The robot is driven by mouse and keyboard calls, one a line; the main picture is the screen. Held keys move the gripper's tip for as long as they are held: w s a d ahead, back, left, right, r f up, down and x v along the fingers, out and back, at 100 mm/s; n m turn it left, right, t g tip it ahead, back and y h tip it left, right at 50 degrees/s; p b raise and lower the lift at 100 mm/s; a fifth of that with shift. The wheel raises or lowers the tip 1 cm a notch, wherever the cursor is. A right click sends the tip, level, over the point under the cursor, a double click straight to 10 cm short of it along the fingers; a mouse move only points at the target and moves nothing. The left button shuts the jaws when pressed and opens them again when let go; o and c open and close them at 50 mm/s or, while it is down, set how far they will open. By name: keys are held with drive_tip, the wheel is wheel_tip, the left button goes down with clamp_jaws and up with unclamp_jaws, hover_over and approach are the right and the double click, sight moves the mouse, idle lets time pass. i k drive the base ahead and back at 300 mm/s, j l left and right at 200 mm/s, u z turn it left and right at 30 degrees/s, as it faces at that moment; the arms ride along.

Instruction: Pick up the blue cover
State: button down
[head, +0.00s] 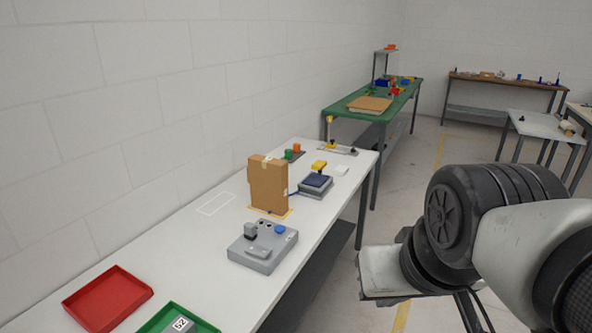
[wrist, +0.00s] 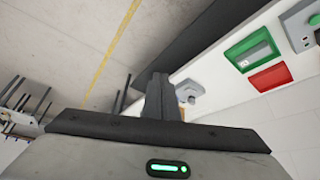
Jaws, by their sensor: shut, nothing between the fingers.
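I cannot tell for certain which thing is the blue cover. A small round blue piece (head: 279,229) sits on top of a grey box-shaped fixture (head: 262,252) on the white table. A dark blue flat piece (head: 315,181) lies on a second grey device (head: 316,192) farther back, with a yellow block (head: 319,166) above it. My gripper (wrist: 160,80) is shut and empty in the wrist view, well away from the table. Its fingertips do not show clearly in the head view, where my arm fills the right side. No blue piece shows clearly in the wrist view.
A white table (head: 215,265) runs along the wall. It carries a cardboard box (head: 267,187), a red tray (head: 106,298) and a green tray (head: 150,326) holding a grey block marked 52 (head: 182,326). A green table (head: 372,118) stands behind. Open floor lies right of the table.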

sight(313, 179)
drive_tip(key=u, duration=0.55)
drive_tip(key=i+l+u, duration=0.3)
drive_tip(key=l+u, duration=0.3)
drive_tip(key=i+l+u, duration=0.45)
drive_tip(key=l, duration=0.55)
drive_tip(key=i+l+u, duration=0.2)
drive_tip(key=l, duration=0.5)
drive_tip(key=l+u, duration=0.15)
drive_tip(key=l, duration=0.6)
drive_tip(key=i+l, duration=0.1)
drive_tip(key=l, duration=1.45)
drive_tip(key=i+l, duration=0.15)
drive_tip(key=l, duration=0.65)
